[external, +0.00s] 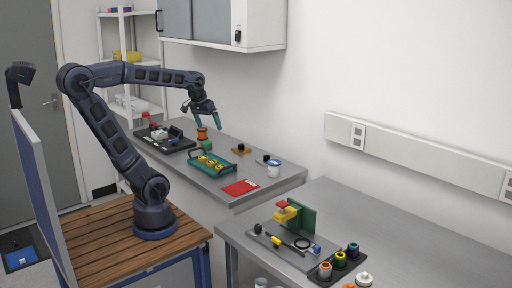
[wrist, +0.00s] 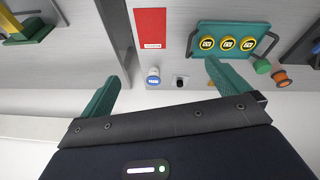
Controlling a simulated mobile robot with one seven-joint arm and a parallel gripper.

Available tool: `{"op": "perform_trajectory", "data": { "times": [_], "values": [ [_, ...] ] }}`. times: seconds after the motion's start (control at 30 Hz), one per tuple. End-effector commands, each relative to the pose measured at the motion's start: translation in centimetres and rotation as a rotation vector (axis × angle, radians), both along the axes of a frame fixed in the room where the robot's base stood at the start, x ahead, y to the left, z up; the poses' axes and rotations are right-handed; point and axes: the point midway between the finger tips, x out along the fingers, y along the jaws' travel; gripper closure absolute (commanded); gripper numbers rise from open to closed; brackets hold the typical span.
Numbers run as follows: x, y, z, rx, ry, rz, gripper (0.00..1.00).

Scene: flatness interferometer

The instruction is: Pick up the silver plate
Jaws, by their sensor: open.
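I cannot clearly make out a silver plate in either view. The closest match is a flat grey base plate (external: 279,252) on the near right bench, under a green upright with yellow and red blocks (external: 287,211). Only a corner of that fixture shows in the wrist view, at the upper left (wrist: 28,30). My gripper (external: 203,118) is open and empty, with teal fingers, raised above the far bench.
On the far bench are a teal tray (external: 232,172) with several yellow rings, a red sheet (external: 240,188), a blue-lidded jar (external: 273,169), an orange spool (external: 202,133) and a black tray (external: 165,139). The right bench (external: 390,220) has free room behind its fixture. A wall cabinet (external: 222,22) hangs above.

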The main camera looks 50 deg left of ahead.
Motion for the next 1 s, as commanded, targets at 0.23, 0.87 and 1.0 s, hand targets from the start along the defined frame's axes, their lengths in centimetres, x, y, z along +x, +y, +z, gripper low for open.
{"op": "perform_trajectory", "data": {
  "times": [0.23, 0.87, 1.0],
  "values": [
    [6.5, 0.7, 0.8, -0.078, 0.079, 0.143, 0.0],
    [23.2, 4.1, -2.4, -0.254, 0.28, 0.515, 0.0],
    [26.9, 5.2, -4.2, -0.289, 0.326, 0.598, 0.0]
  ]
}}
